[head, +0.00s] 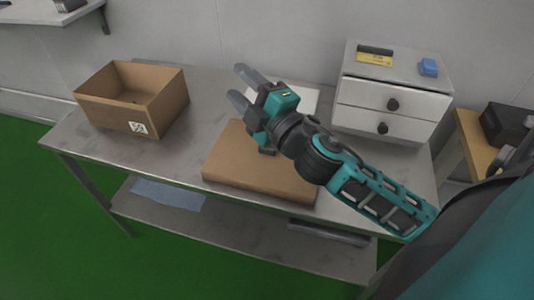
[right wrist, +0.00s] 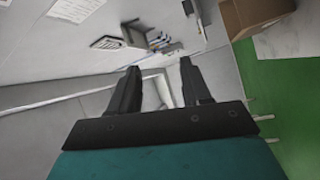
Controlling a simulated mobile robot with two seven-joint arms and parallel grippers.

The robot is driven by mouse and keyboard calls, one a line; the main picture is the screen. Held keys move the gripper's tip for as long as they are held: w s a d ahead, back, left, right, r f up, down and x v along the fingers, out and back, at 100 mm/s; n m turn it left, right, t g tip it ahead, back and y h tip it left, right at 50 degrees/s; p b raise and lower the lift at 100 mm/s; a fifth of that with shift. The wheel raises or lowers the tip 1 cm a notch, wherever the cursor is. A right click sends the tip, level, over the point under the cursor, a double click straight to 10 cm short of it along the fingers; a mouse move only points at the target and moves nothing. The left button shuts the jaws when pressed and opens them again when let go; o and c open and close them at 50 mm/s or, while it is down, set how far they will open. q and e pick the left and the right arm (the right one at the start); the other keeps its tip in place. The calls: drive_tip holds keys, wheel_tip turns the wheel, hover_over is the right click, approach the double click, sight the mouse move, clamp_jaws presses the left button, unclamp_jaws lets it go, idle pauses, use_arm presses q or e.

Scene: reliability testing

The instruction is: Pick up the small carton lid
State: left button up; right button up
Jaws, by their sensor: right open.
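The carton lid (head: 230,172) is a flat brown cardboard piece lying on the grey table, in the middle near the front edge. My right gripper (head: 239,86) is open and empty. It is raised above the table, over the back part of the lid, with its fingers pointing to the upper left, away from the lid. My right arm hides part of the lid's right side. The right wrist view shows the same open gripper (right wrist: 158,88) with nothing between its fingers. My left gripper is not in view.
An open brown carton (head: 120,112) stands at the table's left; it also shows in the right wrist view (right wrist: 256,14). The table (head: 190,146) is bare between carton and lid.

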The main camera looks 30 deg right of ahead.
drive_tip(key=a+r+n+g+y, duration=0.25)
drive_tip(key=a+n+y, duration=0.25)
drive_tip(key=n+y, duration=0.55)
drive_tip(key=n+g+h, duration=1)
drive_tip(key=n+g, duration=0.4)
drive_tip(key=n, duration=0.4)
approach(272, 148)
drive_tip(key=x, duration=0.2)
drive_tip(key=shift+w+f+m, duration=0.15)
drive_tip(key=shift+f+m, duration=0.1)
drive_tip(key=shift+a+x, duration=0.2)
drive_tip(key=shift+x, duration=2.75)
drive_tip(key=shift+w, duration=0.15)
drive_tip(key=shift+r, duration=0.1)
drive_tip(key=shift+c, duration=0.3)
clamp_jaws()
